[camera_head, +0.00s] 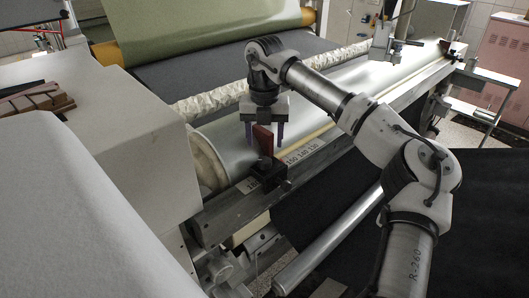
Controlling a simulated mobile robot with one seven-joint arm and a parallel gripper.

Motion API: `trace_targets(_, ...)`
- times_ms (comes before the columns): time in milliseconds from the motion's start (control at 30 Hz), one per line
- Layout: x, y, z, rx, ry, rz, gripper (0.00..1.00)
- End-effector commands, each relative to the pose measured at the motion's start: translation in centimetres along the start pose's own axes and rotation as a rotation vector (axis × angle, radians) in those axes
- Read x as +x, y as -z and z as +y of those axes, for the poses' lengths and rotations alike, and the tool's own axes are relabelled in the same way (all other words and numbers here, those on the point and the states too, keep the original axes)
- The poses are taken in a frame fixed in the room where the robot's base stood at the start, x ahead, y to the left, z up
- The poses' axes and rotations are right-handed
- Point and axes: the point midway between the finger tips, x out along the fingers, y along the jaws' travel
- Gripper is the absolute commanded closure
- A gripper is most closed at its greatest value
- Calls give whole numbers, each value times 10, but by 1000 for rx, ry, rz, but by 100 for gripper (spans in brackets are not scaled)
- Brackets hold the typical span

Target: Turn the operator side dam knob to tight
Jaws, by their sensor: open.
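The near side dam has an upright red-brown plate (263,139) at the near end of the long pale roller. Its dark clamp block (268,170) sits on the metal rail below the plate. A small dark part, perhaps the knob, sticks out at the block's right end; its shape and turn are too small to tell. My gripper (264,146) points down above the block. Its two purplish fingers are apart, one on each side of the plate's upper part in the picture. I cannot tell whether they touch it. Nothing is seen held.
A similar far side dam (452,50) stands at the rail's far end. The rail (225,212) carries a printed number scale (302,156). A large pale machine housing (145,150) stands close on the left. Dark sheet (490,200) hangs to the right.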

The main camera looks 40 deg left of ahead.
Motion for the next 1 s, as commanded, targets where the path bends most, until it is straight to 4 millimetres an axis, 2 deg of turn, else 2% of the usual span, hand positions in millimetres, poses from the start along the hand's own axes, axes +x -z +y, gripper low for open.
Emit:
trace_targets(100, 22, 1, 0, -2, -2, 3, 43)
trace_targets(300, 50, 0, 1, -1, -3, 1, 43)
trace_targets(500, 60, 0, 1, -1, -2, 0, 43)
trace_targets(733, 61, 0, 1, -1, -2, -1, 43)
trace_targets(1000, 60, 0, 1, -2, -2, -1, 79)
